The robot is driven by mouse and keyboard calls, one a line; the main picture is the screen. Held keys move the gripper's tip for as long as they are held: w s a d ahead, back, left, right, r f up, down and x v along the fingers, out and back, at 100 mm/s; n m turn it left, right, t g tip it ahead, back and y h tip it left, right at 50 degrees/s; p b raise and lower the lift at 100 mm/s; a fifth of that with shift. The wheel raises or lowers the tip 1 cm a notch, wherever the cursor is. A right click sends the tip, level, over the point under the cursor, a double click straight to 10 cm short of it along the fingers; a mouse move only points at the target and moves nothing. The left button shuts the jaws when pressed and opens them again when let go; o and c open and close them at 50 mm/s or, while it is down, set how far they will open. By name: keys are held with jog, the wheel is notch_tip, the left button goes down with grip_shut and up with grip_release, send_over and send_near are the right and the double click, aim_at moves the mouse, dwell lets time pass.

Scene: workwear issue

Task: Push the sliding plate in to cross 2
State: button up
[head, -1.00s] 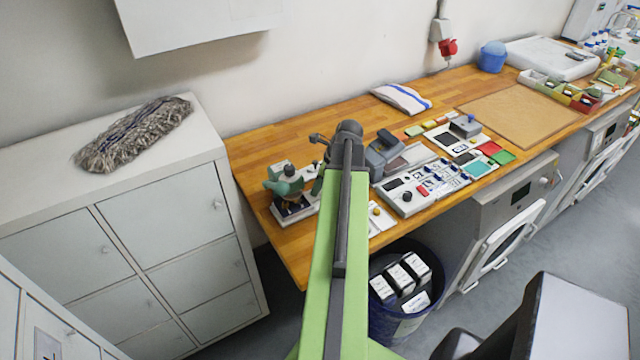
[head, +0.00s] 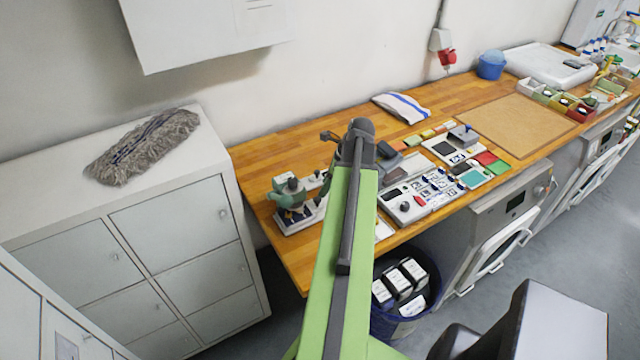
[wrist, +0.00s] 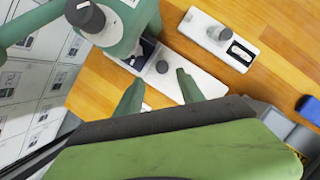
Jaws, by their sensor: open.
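A green press (head: 287,192) stands on a pale base at the left end of the wooden bench. In the wrist view, the press (wrist: 128,30) is at the upper left. A white plate (wrist: 187,82) with a round grey knob runs out from under it; it looks like the sliding plate. My gripper (wrist: 159,76) is open, its two green fingers on either side of the knob in the picture. I cannot tell whether they touch the plate. Cross 2 cannot be made out. In the head view my arm hides most of the gripper and part of the plate.
A second white plate (wrist: 208,26) with a knob and dark window lies beyond on the bench. A control panel (head: 408,207) with several buttons stands right of my arm. A dark bin (head: 432,292) with white boxes stands below the bench edge. Bare wood lies behind the press.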

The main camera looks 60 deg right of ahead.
jog(key=p+v, duration=0.7)
jog(key=v, duration=0.3)
jog(key=shift+r+p, duration=0.2)
jog(key=shift+p, duration=0.15)
